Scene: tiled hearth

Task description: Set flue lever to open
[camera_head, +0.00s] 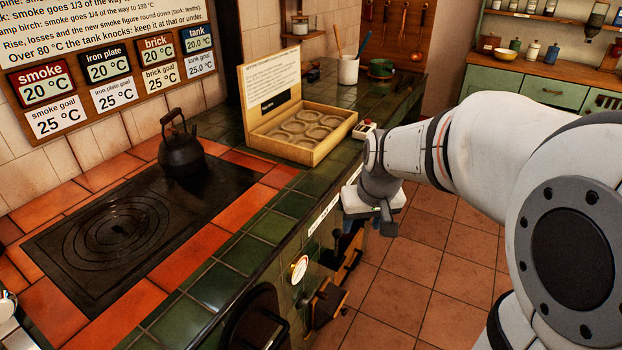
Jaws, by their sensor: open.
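My gripper (369,222) is open and points down beside the front edge of the green-tiled hearth. I see nothing between its fingers. Small dark fittings (337,237) sit on the hearth front just left of my gripper, under a white label strip (323,214). One of them may be the flue lever, but they are too small to tell, and I cannot read the label or the lever's setting. My gripper and wrist hide part of the front there. I cannot tell whether my gripper touches anything.
A black kettle (181,150) stands on the iron plate (110,232). A wooden box with round hollows (297,130) lies on the tiles. A dial gauge (300,268) and wooden-fronted parts (327,304) are on the hearth front. The tiled floor (440,265) at right is clear.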

